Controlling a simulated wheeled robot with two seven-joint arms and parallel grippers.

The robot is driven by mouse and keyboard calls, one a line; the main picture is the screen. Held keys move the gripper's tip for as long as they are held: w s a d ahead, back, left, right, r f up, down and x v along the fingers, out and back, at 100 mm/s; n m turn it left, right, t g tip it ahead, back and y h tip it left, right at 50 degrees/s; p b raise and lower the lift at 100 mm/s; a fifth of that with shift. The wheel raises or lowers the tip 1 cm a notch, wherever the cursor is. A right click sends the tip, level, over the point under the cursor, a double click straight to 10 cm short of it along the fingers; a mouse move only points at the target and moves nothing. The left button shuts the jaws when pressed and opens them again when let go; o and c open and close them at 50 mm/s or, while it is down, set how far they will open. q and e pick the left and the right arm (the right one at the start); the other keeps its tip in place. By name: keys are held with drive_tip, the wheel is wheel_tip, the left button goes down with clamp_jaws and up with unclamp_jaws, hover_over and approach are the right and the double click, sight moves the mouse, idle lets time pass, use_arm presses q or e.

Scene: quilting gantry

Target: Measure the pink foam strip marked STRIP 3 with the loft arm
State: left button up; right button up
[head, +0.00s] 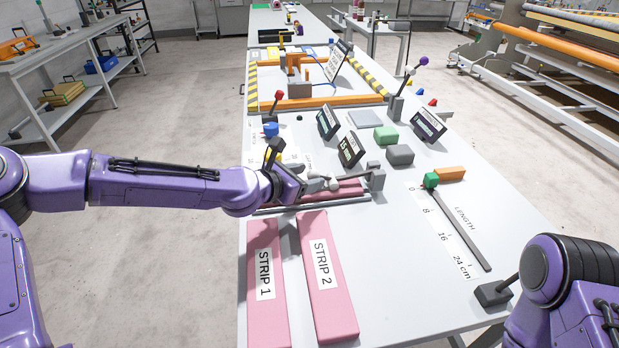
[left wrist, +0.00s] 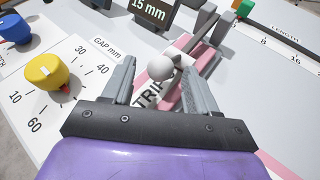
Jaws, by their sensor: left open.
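A pink foam strip (head: 345,190) lies across the table under my left gripper. Its label (left wrist: 150,94) shows only "TRIP" in the left wrist view; the number is hidden. The loft arm (left wrist: 203,55) is a grey lever over this strip with a white ball (left wrist: 159,67) at its end. The ball also shows in the head view (head: 333,184). My left gripper (left wrist: 160,84) is open, with its two grey fingers on either side of the ball's near side. I cannot tell whether they touch it. My right gripper is out of view.
Pink strips marked STRIP 1 (head: 265,310) and STRIP 2 (head: 332,300) lie in front. A display (left wrist: 150,10) reads 15 mm. A yellow dial (left wrist: 47,72) and blue dial (left wrist: 14,28) stand at the left. A length rail (head: 460,230) lies right.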

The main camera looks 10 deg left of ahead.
use_arm(q)
drive_tip(key=shift+w+d+f, duration=0.2)
drive_tip(key=shift+w+d, duration=0.2)
drive_tip(key=shift+w, duration=0.15)
drive_tip(key=shift+c, duration=0.3)
clamp_jaws()
